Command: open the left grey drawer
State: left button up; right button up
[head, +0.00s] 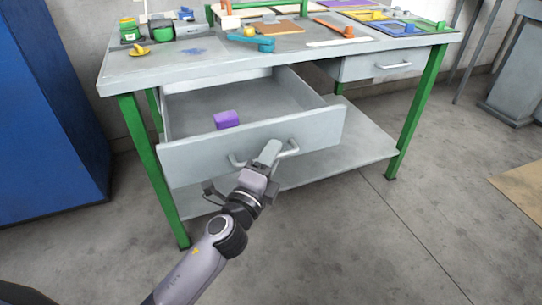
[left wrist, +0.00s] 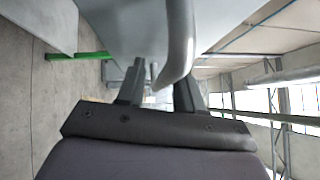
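The left grey drawer (head: 240,137) is pulled well out from under the workbench, with its inside showing. A purple block (head: 227,119) lies in it. The drawer's curved grey handle (head: 290,149) is on its front panel. My left gripper (head: 268,153) is at the handle, covering its middle in the head view. In the left wrist view the handle (left wrist: 180,45) passes between the two fingers of the left gripper (left wrist: 160,88), which look closed in around it. The exact finger contact is partly hidden. My right gripper is not in view.
The workbench top (head: 190,62) carries tools and coloured trays. A second, shut drawer (head: 385,64) is at the right. A green table leg (head: 157,175) stands left of the open drawer, near a blue cabinet (head: 45,120). The floor in front is clear.

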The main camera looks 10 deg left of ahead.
pick_arm(q)
jog(key=v, duration=0.7)
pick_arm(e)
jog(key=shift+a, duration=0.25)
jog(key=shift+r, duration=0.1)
